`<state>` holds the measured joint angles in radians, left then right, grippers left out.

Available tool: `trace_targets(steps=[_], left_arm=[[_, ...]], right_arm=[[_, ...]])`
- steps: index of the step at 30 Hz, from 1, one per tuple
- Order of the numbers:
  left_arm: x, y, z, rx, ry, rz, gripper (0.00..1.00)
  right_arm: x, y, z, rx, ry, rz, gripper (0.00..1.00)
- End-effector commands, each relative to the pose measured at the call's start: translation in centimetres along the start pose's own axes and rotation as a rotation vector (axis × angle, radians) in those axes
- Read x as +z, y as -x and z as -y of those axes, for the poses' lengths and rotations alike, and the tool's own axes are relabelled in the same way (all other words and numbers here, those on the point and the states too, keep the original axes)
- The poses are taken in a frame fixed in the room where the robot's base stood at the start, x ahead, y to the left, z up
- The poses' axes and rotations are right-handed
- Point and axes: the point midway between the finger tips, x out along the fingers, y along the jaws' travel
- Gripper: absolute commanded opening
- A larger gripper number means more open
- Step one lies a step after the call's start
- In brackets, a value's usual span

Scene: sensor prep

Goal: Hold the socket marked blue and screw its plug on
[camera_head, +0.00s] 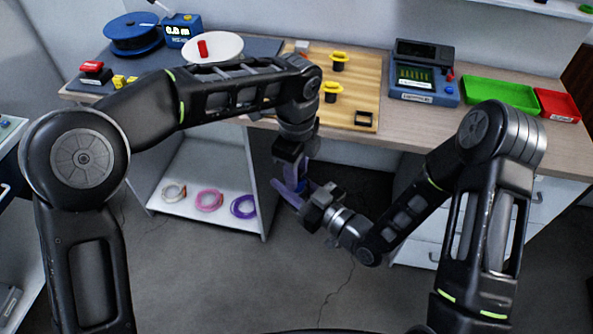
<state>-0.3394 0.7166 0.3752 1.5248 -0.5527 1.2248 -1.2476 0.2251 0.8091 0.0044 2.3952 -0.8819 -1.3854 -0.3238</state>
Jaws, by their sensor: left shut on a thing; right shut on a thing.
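My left gripper (287,180) points down in front of the table, over the floor. My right gripper (306,192) comes in from the lower right and meets it there. Both are shut on small parts between their purple fingers. A bit of blue (300,184) shows where the fingers meet. The parts are mostly hidden, so I cannot tell socket from plug or how far they are joined. On the wooden board, one black piece with a yellow flange (338,59) stands at the back and another (330,89) stands nearer.
A dark square holder (363,119) sits at the board's front right corner. A blue tester (424,82), a green tray (500,94) and a red tray (558,105) are to the right. A white round plate (213,47) and blue spool (134,34) are at the back left.

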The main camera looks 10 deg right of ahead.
Motion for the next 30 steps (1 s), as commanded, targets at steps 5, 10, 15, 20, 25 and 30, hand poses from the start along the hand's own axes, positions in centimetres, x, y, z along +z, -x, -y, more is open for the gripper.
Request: trace_targets(steps=[5,10,15,20,25,30], left_arm=[[0.05,-0.04,0.14,0.0,-0.495,-0.001,0.0],[-0.01,-0.09,0.21,0.001,-0.974,-0.001,0.0],[-0.17,-0.08,0.27,-0.001,-1.449,0.0,0.0],[-0.22,-0.09,0.25,0.001,-1.778,0.001,0.0],[-0.24,-0.05,0.28,0.001,-1.879,0.003,0.0],[-0.25,-0.05,0.28,0.001,-1.877,0.003,0.0]], right_arm=[[0.02,0.02,0.01,0.0,0.0,0.001,0.0],[0.03,0.02,0.01,0.0,0.0,0.001,0.0],[0.03,0.02,0.02,0.0,0.0,0.001,0.0],[0.03,0.02,0.03,-0.001,0.0,0.001,0.0],[0.03,0.02,0.04,-0.001,0.0,0.001,0.0],[0.04,0.02,0.04,-0.001,-0.001,0.001,0.0]])
